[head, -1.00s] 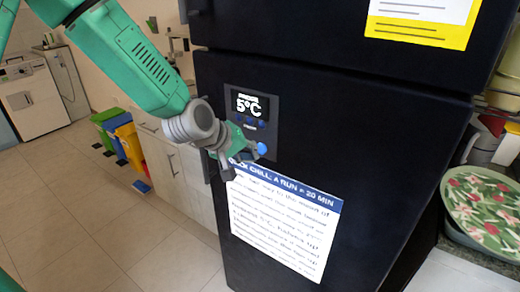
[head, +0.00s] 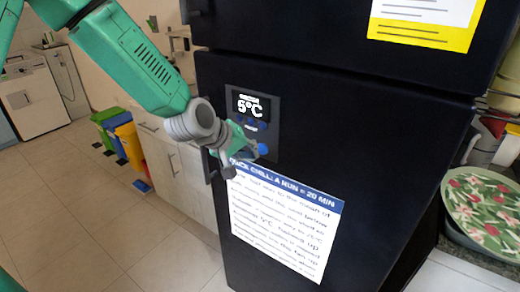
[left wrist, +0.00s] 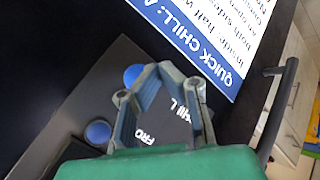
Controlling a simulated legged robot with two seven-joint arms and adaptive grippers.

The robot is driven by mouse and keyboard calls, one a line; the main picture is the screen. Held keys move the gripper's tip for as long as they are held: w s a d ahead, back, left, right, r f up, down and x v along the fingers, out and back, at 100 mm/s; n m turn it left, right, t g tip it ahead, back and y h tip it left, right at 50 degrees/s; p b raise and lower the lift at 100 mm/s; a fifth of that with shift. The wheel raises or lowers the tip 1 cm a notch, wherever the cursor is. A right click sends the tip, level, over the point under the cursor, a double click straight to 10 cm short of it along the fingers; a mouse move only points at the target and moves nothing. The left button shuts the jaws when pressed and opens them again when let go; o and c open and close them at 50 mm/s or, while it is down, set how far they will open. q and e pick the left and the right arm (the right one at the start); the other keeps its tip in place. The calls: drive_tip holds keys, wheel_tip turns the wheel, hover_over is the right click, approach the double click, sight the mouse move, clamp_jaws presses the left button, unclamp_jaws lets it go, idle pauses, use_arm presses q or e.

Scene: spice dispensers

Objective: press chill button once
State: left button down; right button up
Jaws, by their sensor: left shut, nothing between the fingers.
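A dark control panel (head: 268,112) is set in the black fridge door, with a lit display (head: 251,105) reading 5°C. Small blue buttons sit below the display, and a larger blue button (head: 263,148) shows at the gripper's tip. My left gripper (head: 254,152) is shut and empty, right at the panel's lower part. In the left wrist view its fingers (left wrist: 172,74) cover part of the panel; the lettering "CHILL" shows between them. Two blue buttons show left of the fingers, an upper one (left wrist: 133,75) and a lower one (left wrist: 98,132). I cannot tell whether a fingertip touches a button. My right gripper is not in view.
A white "Quick chill" notice (head: 283,225) is on the door below the panel, and a yellow-edged sheet (head: 425,25) is above. A fridge handle (left wrist: 278,110) is close beside the gripper. Coloured bins (head: 128,142) stand left; a floral tray (head: 485,210) lies right.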

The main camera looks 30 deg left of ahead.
use_arm(q)
drive_tip(key=shift+d, duration=0.25)
drive_tip(key=shift+w+d+r, duration=0.1)
drive_tip(key=shift+d, duration=0.15)
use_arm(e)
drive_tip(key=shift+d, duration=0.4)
use_arm(q)
drive_tip(key=shift+w+a, duration=0.1)
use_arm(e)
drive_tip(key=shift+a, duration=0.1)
use_arm(q)
drive_tip(key=shift+w+a, duration=0.2)
drive_tip(key=shift+a, duration=0.05)
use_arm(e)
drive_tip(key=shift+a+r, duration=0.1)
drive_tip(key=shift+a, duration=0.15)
use_arm(q)
drive_tip(key=shift+d, duration=0.2)
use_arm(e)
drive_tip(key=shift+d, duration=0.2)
use_arm(q)
drive_tip(key=shift+s+d+p, duration=0.2)
drive_tip(key=shift+s+p, duration=0.15)
drive_tip(key=shift+s, duration=0.5)
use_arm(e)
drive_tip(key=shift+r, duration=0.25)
